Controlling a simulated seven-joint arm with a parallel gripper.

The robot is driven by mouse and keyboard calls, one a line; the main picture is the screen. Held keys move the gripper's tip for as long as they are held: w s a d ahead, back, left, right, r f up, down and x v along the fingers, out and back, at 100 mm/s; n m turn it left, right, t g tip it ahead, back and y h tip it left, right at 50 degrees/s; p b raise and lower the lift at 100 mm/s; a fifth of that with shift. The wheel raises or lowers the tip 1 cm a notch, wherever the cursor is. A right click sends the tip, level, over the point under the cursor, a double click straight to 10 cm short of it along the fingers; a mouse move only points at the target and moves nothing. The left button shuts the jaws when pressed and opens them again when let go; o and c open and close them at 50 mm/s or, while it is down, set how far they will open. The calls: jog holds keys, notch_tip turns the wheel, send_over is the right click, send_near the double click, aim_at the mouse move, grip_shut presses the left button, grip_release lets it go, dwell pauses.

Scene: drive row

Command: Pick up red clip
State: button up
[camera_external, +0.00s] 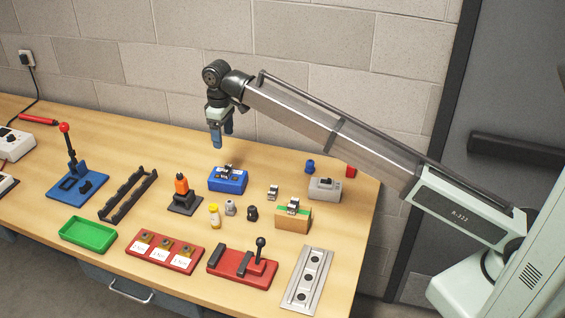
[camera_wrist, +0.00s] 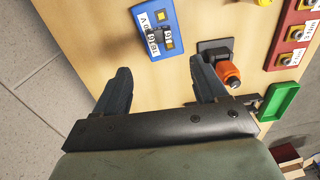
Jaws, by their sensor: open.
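My gripper (camera_external: 222,136) is open and empty, raised above the back of the table, behind and above the blue box (camera_external: 228,180). In the wrist view my gripper (camera_wrist: 160,66) shows two dark fingers spread apart, with bare table between them. A small red object (camera_external: 351,171) stands at the table's back right edge; it is too small to tell whether it is the red clip. Small metallic clip-like pieces sit on the blue box, on the tan block (camera_external: 292,220) and on the table (camera_external: 272,193); no red shows on them.
An orange-topped tool (camera_external: 182,187) stands on a dark base, left of the blue box. A black rack (camera_external: 128,194), green tray (camera_external: 88,234), red label panel (camera_external: 164,252) and red lever fixture (camera_external: 243,266) lie further forward. A wall stands behind the table.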

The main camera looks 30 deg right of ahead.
jog(key=o, duration=0.4)
jog(key=shift+c, duration=0.2)
jog(key=s+d+f, duration=0.1)
jog(key=s+d, duration=0.3)
jog(key=d, duration=1)
jog(key=s+d+f, duration=0.2)
jog(key=s+d, duration=0.3)
jog(key=d, duration=0.8)
jog(key=s+d+f, duration=0.1)
jog(key=s+d, duration=0.3)
jog(key=d, duration=1)
jog(key=shift+w+f, duration=0.1)
jog(key=shift+f, duration=6.55)
